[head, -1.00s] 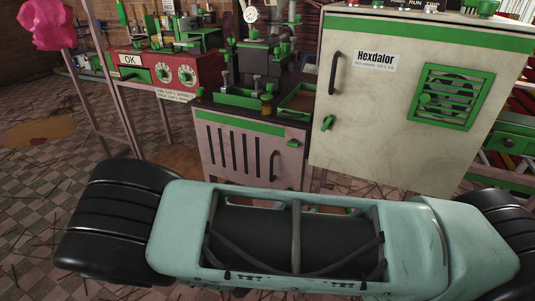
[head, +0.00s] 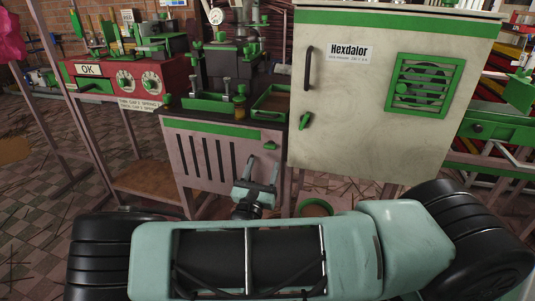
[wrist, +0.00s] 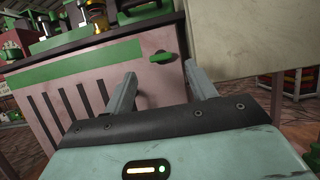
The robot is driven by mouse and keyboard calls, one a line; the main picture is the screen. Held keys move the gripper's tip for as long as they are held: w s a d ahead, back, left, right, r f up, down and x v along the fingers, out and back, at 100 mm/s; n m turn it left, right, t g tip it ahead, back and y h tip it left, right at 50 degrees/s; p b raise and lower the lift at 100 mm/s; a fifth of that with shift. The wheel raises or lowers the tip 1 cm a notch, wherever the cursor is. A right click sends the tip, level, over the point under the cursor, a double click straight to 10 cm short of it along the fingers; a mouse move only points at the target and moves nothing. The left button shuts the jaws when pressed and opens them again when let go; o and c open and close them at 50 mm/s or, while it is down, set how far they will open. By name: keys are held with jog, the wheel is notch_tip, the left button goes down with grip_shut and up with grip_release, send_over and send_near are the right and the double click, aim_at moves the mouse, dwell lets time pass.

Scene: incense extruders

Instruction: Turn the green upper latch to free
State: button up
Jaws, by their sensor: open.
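A small green latch (head: 269,146) is on the upper right of the pink slotted cabinet's front. It also shows in the wrist view (wrist: 163,57), lying roughly level. Another green latch (head: 305,121) sits, tilted, on the left edge of the cream Hexdalor cabinet's door, higher up. I cannot tell for certain which one is the upper latch. My gripper (head: 262,163) is in front of the pink cabinet, just below its latch. In the wrist view my gripper (wrist: 162,72) is open and empty, with the latch beyond and between the fingertips, apparently apart from them.
The pink cabinet (head: 196,135) carries green trays and a dark press. The cream Hexdalor cabinet (head: 375,125), with a dark handle (head: 308,68), stands close on the right. A red control box (head: 110,85) is on the left. Checkered floor lies open at left.

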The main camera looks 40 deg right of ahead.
aim_at(269, 147)
jog(key=x, duration=0.6)
jog(key=shift+b, duration=0.35)
jog(key=shift+c, duration=0.3)
jog(key=shift+r, duration=0.1)
jog(key=c, duration=0.9)
